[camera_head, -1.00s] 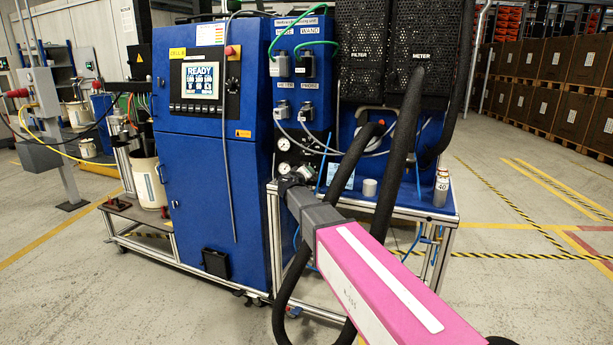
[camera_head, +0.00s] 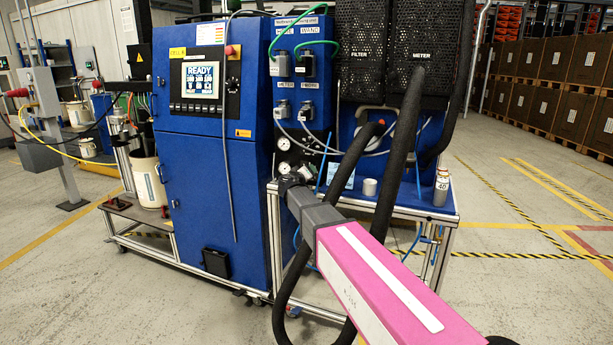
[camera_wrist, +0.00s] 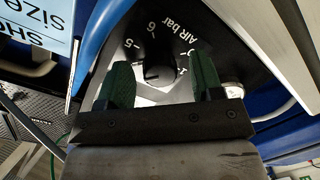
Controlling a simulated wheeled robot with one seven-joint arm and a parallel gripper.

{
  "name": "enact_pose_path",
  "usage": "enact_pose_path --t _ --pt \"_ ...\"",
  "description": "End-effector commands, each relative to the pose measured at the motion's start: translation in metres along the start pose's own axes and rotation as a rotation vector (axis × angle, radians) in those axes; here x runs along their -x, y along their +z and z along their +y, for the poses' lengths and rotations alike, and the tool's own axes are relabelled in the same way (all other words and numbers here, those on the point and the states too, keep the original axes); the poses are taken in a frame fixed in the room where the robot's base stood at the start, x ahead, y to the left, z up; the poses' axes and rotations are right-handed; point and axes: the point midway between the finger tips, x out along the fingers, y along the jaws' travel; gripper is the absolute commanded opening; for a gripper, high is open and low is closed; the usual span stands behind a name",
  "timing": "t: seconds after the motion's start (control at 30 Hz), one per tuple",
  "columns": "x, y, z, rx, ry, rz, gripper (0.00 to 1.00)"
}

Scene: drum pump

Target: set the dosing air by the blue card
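In the wrist view, my gripper (camera_wrist: 163,82) has its two green fingers spread on either side of a small dark knob (camera_wrist: 158,73). Visible gaps separate the fingers from the knob. The knob sits on a dial marked "AIR bar" (camera_wrist: 176,38), with figures such as 5 and 6 legible; the pointer's exact reading is too small to tell. The blue card (camera_wrist: 38,28) is cut off at the upper left, with only "SHO" and "Size" legible. In the head view, the light blue card (camera_head: 343,176) stands behind my arm, and my gripper (camera_head: 287,181) is at the panel below the gauges.
The blue cabinet (camera_head: 205,200) has a screen reading "READY" (camera_head: 201,79). Pressure gauges (camera_head: 284,143) sit above my gripper. Black hoses (camera_head: 400,150) hang close to my arm. A metal cylinder (camera_head: 370,187) and a can (camera_head: 441,187) stand on the bench. Open floor lies at the right.

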Motion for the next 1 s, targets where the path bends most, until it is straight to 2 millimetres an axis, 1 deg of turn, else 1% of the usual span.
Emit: enact_pose_path --t 0.17,0.27,0.6,0.7,0.83,1.0 --pt "0.005 0.0 0.0 0.001 0.0 0.001 0.6" --pt "0.016 0.0 0.001 0.001 0.0 0.002 0.6" --pt "0.079 0.001 0.001 0.001 -0.001 0.002 0.6" --pt "0.093 0.001 0.001 0.0 -0.001 0.001 0.6" --pt "0.104 0.001 0.0 0.0 -0.001 0.001 0.6" --pt "0.109 0.0 0.0 0.0 0.0 0.0 0.6"
